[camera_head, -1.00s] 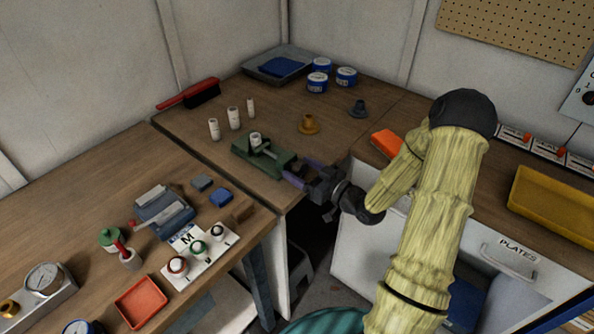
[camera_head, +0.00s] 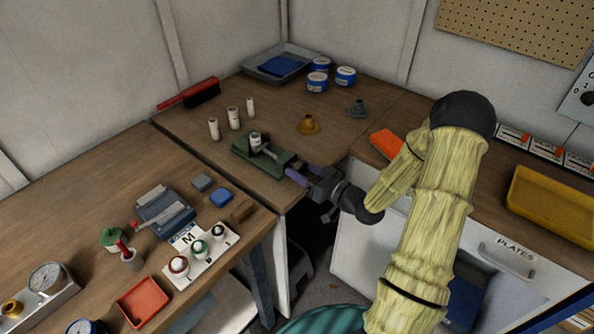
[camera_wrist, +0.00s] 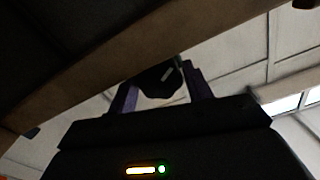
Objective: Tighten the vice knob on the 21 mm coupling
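The green vice (camera_head: 262,155) stands near the front edge of the back bench. A white coupling (camera_head: 255,140) stands upright at its jaws; I cannot read its size. My gripper (camera_head: 292,174) is at the vice's front right end, at the knob side. In the wrist view the dark vice knob (camera_wrist: 160,82) sits between the two purple fingers of my gripper (camera_wrist: 163,88), which appear to touch it on both sides. The head view hides the knob behind the fingers.
Several white couplings (camera_head: 233,118) stand behind the vice. The bench edge (camera_wrist: 90,85) runs close to my gripper in the wrist view. An orange block (camera_head: 387,142) lies near my forearm.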

